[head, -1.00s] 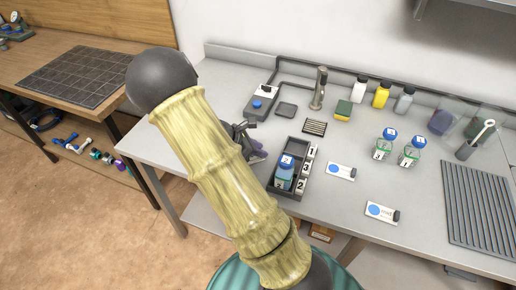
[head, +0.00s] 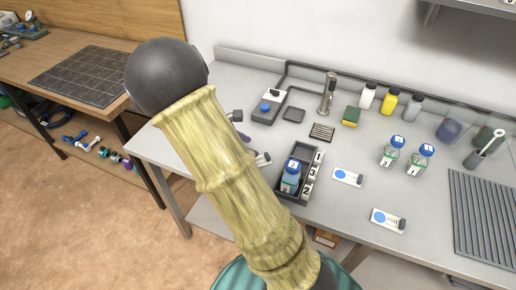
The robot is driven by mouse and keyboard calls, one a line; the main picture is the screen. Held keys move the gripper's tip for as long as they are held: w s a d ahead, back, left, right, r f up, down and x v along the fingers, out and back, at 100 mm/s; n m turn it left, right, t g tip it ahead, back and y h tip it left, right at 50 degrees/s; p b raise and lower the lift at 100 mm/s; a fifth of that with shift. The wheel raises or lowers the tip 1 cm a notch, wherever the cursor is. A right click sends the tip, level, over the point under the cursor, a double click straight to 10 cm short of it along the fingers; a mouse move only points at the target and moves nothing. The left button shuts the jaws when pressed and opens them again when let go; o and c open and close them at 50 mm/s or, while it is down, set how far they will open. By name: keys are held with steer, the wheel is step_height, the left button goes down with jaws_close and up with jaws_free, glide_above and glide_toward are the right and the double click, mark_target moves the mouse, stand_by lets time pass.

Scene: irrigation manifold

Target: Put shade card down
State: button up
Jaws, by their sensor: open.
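Two white shade cards, each with a blue disc and a dark piece at its right end, lie flat on the grey bench. One card (head: 347,177) is just right of the dark tray; the other card (head: 388,220), with lettering like "mid", is nearer the front edge. My gripper (head: 250,138) shows partly behind my arm, left of the tray, with its fingers apart. I see no card between them. Much of the gripper and the bench under it is hidden by my arm.
The dark tray (head: 311,191) holds a blue-capped bottle (head: 291,176) beside numbered tiles. Two more blue-capped jars (head: 393,151) (head: 420,159) stand to the right. A ribbed drain mat (head: 487,215) lies at right.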

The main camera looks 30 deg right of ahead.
steer(key=shift+v, duration=1.75)
steer(key=s+a+m+t+y, duration=0.2)
steer(key=s+a+m+y, duration=0.1)
steer(key=s+m, duration=0.3)
steer(key=s+a+r+m+t+y, duration=0.1)
steer(key=s+a+m+y, duration=0.3)
steer(key=m, duration=0.6)
steer(key=s+y, duration=0.2)
steer(key=shift+s+a+r+m+t, duration=0.2)
steer(key=shift+s+r+m+t, duration=0.1)
steer(key=shift+s+t, duration=0.1)
steer(key=w+p+v, duration=0.1)
steer(key=p+v, duration=0.6)
steer(key=shift+w+r, duration=0.25)
steer(key=shift+r, duration=0.05)
steer(key=shift+f, duration=0.1)
